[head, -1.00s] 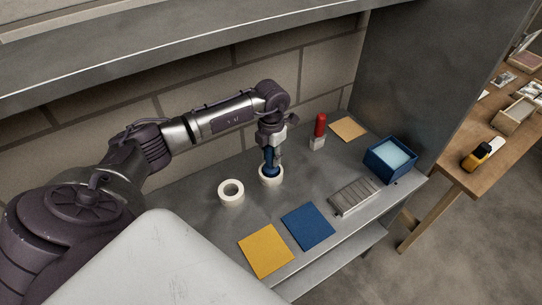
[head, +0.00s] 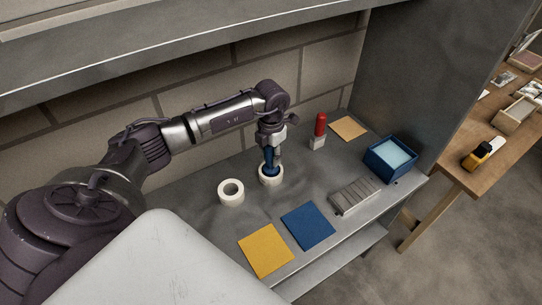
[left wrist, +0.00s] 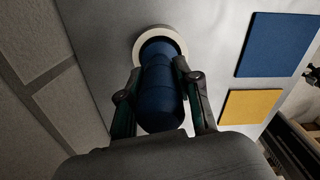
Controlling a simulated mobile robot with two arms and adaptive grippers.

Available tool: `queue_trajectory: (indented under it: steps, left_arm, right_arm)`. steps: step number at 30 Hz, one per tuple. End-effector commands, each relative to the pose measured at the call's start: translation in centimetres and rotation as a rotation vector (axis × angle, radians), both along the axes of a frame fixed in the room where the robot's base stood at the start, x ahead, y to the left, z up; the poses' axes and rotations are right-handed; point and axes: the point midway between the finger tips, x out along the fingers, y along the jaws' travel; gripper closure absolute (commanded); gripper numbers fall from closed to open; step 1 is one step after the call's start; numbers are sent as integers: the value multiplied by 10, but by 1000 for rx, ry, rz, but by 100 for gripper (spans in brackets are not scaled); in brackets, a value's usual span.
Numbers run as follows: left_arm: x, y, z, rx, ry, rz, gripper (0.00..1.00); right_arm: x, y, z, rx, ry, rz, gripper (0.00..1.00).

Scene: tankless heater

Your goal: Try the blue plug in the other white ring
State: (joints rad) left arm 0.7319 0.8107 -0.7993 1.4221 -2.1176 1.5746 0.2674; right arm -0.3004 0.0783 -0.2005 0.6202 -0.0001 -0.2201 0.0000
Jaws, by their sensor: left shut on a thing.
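The blue plug (left wrist: 160,95) is held upright between the fingers of my left gripper (left wrist: 152,88). In the head view the gripper (head: 272,156) is over the right-hand white ring (head: 271,182), and the blue plug (head: 270,170) has its lower end at the ring's opening. In the left wrist view the white ring (left wrist: 179,42) surrounds the plug's far end; how deep the plug sits is hard to tell. The other white ring (head: 231,199) lies on the grey shelf to the left, its hole empty. My right gripper is not in view.
A blue square (head: 308,226) and a yellow square (head: 265,251) lie near the front edge. A ribbed grey block (head: 354,196), a blue box (head: 390,159), a red-topped item (head: 319,132) and another yellow square (head: 348,128) are to the right. A brick wall stands behind.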

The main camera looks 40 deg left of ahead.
Motion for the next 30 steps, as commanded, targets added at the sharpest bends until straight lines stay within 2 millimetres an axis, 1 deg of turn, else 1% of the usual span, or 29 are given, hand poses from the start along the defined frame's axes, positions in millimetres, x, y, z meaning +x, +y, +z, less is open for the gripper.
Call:
queue_trajectory:
  steps: [14, 30]
  left_arm:
    - [0, 0, 1, 0, 0, 0, 100]
    - [0, 0, 12, 0, 0, 0, 100]
  right_arm:
    - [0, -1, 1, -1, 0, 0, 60]
    - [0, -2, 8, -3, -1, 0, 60]
